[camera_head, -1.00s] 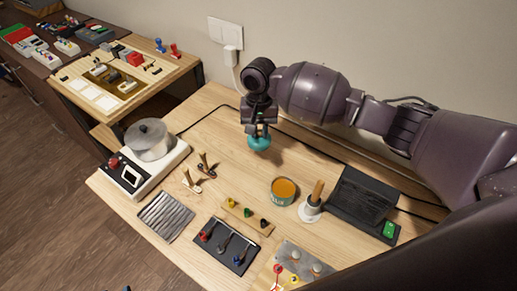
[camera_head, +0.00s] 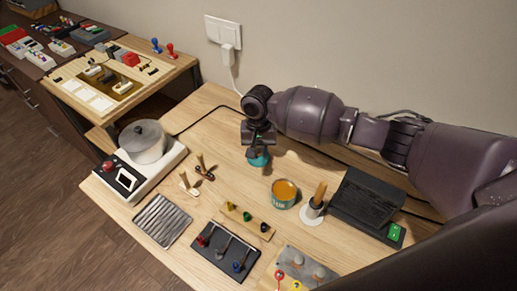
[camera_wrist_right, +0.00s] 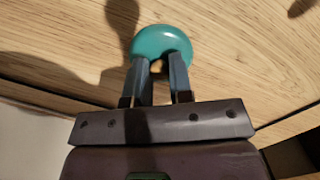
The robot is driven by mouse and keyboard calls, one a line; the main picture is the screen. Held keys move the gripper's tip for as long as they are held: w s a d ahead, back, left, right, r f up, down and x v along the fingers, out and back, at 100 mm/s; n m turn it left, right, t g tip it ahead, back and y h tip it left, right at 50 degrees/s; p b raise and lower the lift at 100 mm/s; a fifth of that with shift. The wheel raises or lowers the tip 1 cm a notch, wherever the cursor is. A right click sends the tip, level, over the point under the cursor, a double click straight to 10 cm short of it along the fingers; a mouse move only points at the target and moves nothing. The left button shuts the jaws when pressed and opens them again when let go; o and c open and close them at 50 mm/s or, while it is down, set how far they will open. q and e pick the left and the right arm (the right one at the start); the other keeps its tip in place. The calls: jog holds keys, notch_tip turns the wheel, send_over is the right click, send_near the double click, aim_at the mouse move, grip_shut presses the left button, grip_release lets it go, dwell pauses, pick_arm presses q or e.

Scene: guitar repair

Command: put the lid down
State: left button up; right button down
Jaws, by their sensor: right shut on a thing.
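The teal round lid (camera_head: 258,159) is in my right gripper (camera_head: 257,148), over the back middle of the wooden table. In the right wrist view the lid (camera_wrist_right: 163,42) sits at the tips of the two fingers (camera_wrist_right: 163,68), which are shut on it. The gripper partly covers the lid in the head view. I cannot tell whether the lid touches the table. The open teal can (camera_head: 284,198) with amber contents stands to the right and nearer the front, apart from the lid. My left gripper is not in view.
A pot (camera_head: 143,142) on a hot plate stands left. A brush in a white-based holder (camera_head: 312,211) and a black device (camera_head: 366,200) stand right of the can. Clamps (camera_head: 204,168), a wooden strip (camera_head: 247,219) and a dark tool tray (camera_head: 224,251) lie nearer. Bare table surrounds the lid.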

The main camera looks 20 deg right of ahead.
jog(key=shift+f, duration=0.1)
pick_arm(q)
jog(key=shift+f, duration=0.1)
pick_arm(e)
jog(key=c, duration=1)
grip_release()
pick_arm(q)
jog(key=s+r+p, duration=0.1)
jog(key=p, duration=0.1)
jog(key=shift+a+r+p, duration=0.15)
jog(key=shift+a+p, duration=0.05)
jog(key=shift+p, duration=0.1)
pick_arm(e)
jog(key=r, duration=0.4)
jog(key=w+r, duration=0.1)
jog(key=r, duration=0.7)
jog(key=shift+w+d+r, duration=0.1)
jog(key=shift+w+d, duration=0.1)
jog(key=shift+w, duration=0.05)
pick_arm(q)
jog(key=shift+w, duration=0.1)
